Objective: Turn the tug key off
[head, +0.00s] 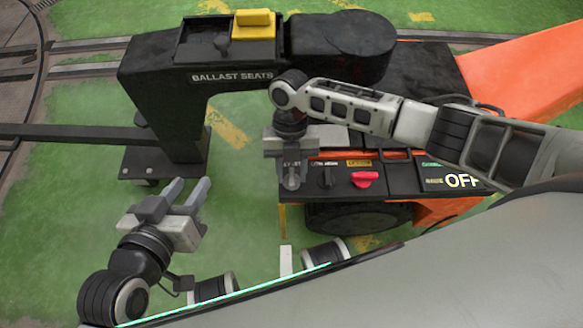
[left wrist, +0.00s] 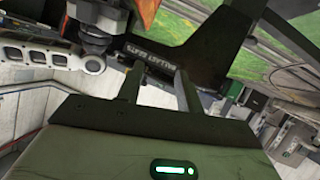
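The tug's control panel (head: 400,181) carries a black knob (head: 328,178) and a red knob (head: 364,180). A sign at its right end reads OFF (head: 462,181). My right gripper (head: 291,182) points down over the panel's left end, left of the black knob. Its fingers look close together, and whatever is under or between them is hidden; I cannot make out a key. My left gripper (head: 187,187) is open and empty over the green floor, left of the panel. Its two fingers also show apart in the left wrist view (left wrist: 156,82).
A black stand marked BALLAST SEATS (head: 165,100) with a yellow block (head: 253,24) rises behind my left gripper. A tug wheel (head: 358,217) is below the panel. An orange beam (head: 530,70) lies at the right.

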